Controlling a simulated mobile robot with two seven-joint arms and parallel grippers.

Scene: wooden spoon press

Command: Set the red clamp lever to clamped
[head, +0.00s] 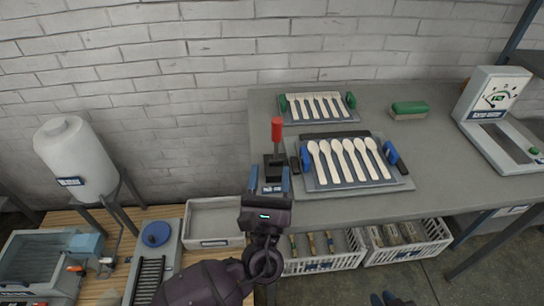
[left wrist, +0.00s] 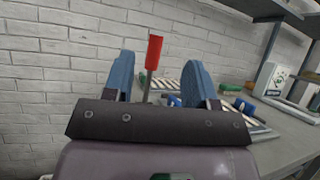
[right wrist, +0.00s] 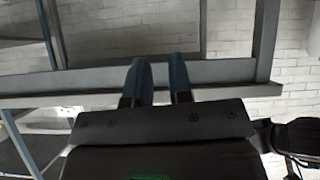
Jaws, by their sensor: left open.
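The clamp lever has a red handle (head: 277,129) on a thin metal stem. It stands close to upright from a dark base (head: 274,166) at the left end of the grey table. My left gripper (head: 269,181) is open, just in front of and below the handle in the head view. In the left wrist view the red handle (left wrist: 154,52) shows between the two blue fingers, touching neither. My right gripper (right wrist: 160,82) has its fingers a little apart with nothing between them. Its fingertips show at the bottom edge of the head view (head: 382,298), low and away from the lever.
A tray of wooden spoons (head: 329,187) lies right of the lever, with a second spoon tray (head: 291,119) behind. A green-topped block (head: 409,110) and a gauge device (head: 494,100) stand further right. White crates (head: 316,266) sit under the table. A wall is behind.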

